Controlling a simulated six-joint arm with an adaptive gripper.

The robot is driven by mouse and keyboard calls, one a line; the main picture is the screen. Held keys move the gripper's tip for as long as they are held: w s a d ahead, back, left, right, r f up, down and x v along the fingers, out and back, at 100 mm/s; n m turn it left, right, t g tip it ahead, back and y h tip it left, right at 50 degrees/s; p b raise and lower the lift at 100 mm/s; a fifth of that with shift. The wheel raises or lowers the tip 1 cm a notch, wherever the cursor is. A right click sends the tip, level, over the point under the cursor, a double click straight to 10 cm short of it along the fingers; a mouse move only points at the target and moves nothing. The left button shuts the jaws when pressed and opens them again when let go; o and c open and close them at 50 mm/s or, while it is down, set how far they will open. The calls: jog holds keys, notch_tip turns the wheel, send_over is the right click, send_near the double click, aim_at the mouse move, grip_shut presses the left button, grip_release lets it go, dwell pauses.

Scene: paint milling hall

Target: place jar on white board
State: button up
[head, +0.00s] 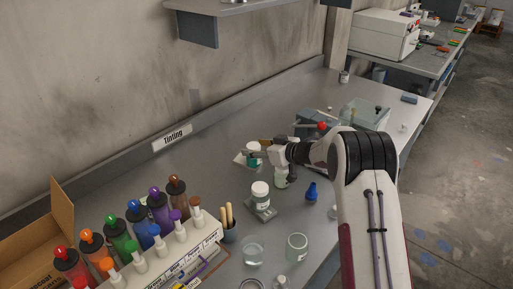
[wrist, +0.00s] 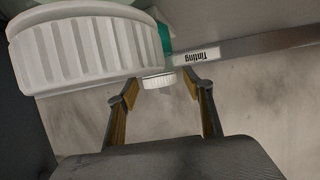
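A small jar with a white lid and a teal band (head: 253,149) stands at the white board (head: 240,158), near the back of the bench. Its contact with the board is partly hidden. My gripper (head: 266,153) is just right of this jar, reaching left. In the wrist view, which is upside down, my gripper's fingers (wrist: 161,90) are spread. A large white ribbed lid (wrist: 90,50) fills the upper left, close to the camera.
A pale green jar (head: 281,179) stands right under my gripper. A white-lidded jar (head: 260,192) stands on a grey device (head: 261,211) in front. A blue bottle (head: 312,191) is to the right. A tinting rack (head: 175,255) with several bottles fills the front left.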

jog(key=shift+r, duration=0.2)
jog(key=shift+v, duration=6.05)
jog(key=shift+f, duration=0.15)
